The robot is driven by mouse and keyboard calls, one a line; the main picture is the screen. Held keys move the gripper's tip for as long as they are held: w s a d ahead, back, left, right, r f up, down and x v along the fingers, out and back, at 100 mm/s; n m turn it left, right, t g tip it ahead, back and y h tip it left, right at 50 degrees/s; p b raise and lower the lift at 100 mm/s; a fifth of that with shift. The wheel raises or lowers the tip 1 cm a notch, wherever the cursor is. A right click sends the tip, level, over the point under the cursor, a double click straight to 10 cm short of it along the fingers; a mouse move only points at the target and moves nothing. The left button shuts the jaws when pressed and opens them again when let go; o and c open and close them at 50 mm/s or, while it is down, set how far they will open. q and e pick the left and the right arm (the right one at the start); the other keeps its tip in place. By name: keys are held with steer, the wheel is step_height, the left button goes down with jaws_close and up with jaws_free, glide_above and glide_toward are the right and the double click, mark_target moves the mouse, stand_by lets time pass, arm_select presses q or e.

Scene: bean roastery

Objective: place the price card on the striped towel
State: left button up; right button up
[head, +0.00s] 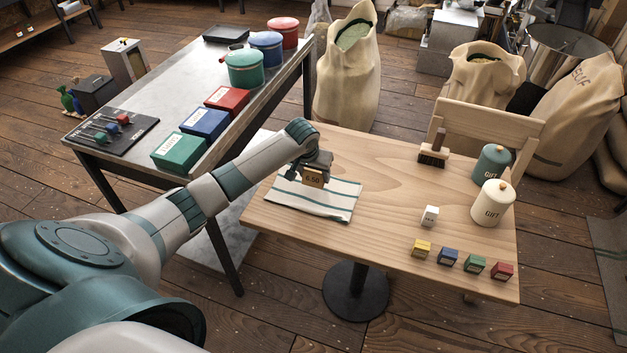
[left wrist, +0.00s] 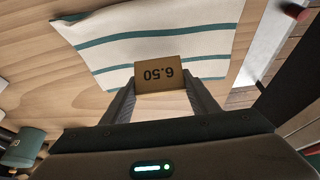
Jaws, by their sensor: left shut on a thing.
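The price card (head: 313,178) is a small tan block marked 6.50. My left gripper (head: 314,170) is shut on it. In the left wrist view the card (left wrist: 160,75) sits between the two fingertips of the gripper (left wrist: 162,88), with its number upside down. The striped towel (head: 325,202) is white with teal stripes and lies flat on the wooden table. The card shows in front of the towel in both views; whether it touches the towel I cannot tell. The towel also fills the upper part of the left wrist view (left wrist: 200,25). My right gripper does not show.
The wooden table (head: 385,215) also bears a brush (head: 434,153), a white cube (head: 430,216), two gift canisters (head: 492,203) and several small coloured boxes (head: 447,257) at the front right. A metal table (head: 185,95) with boxes and tins stands left. The wooden table's middle is clear.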

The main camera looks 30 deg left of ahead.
mark_target(313, 184)
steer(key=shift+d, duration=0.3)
arm_select(q)
steer(key=shift+a+f, duration=0.1)
steer(key=shift+f, duration=0.1)
step_height(313, 184, down, 3)
steer(key=shift+r+p, duration=0.15)
steer(key=shift+p, duration=0.35)
steer(key=shift+f, duration=0.5)
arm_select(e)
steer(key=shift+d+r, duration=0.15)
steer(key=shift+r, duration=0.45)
arm_select(q)
steer(key=shift+s+f, duration=0.1)
steer(key=shift+f, duration=0.2)
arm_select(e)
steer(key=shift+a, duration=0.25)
